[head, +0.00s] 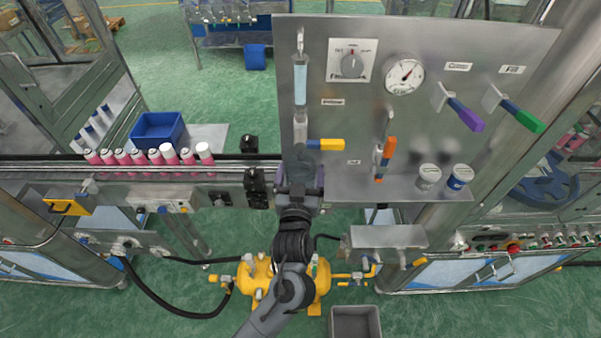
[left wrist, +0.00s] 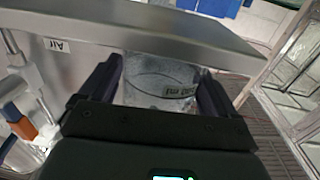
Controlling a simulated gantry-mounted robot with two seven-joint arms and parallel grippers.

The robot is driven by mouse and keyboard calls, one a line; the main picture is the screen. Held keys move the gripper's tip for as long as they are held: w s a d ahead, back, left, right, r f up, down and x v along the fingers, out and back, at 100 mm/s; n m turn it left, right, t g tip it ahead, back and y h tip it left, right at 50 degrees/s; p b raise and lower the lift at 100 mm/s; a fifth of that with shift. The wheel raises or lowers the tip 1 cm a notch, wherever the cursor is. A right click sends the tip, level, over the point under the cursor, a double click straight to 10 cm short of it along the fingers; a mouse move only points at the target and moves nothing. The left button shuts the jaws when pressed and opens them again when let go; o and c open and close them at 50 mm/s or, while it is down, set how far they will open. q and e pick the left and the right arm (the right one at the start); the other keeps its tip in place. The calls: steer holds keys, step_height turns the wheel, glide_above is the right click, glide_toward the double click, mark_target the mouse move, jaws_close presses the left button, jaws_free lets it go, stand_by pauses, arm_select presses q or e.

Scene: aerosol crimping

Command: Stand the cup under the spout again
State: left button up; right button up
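A clear cup (left wrist: 160,82) with a printed volume mark shows in the left wrist view, between the purple-padded fingers of my left gripper (left wrist: 160,95). The fingers lie against both sides of the cup. In the head view, my left gripper (head: 300,180) is at the lower left part of the steel panel (head: 345,115), below the yellow-handled valve (head: 325,144). The cup is mostly hidden there behind the gripper. The spout cannot be made out clearly. My right gripper is not in view.
An orange-handled valve (head: 385,155) is right of my gripper. Two small cans, white-labelled (head: 428,178) and blue-labelled (head: 459,177), stand on the panel's ledge (head: 400,190). Several pink cans (head: 140,157) line the conveyor at left. A grey bin (head: 355,322) sits on the floor.

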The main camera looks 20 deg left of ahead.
arm_select(q)
steer(key=shift+o, duration=0.5)
steer(key=shift+r, duration=0.1)
steer(key=b+v, duration=0.1)
steer(key=v, duration=1.1)
steer(key=s+a+f+m+g+h, duration=0.1)
steer(key=s+f+m+g+h, duration=0.45)
steer(key=f, duration=0.75)
steer(key=s+a+f+g, duration=0.3)
steer(key=s+g, duration=0.1)
steer(key=s, duration=0.3)
steer(key=s+a+f+g, duration=0.3)
steer(key=s+a+g, duration=0.1)
steer(key=s, duration=0.4)
steer(key=shift+f, duration=0.15)
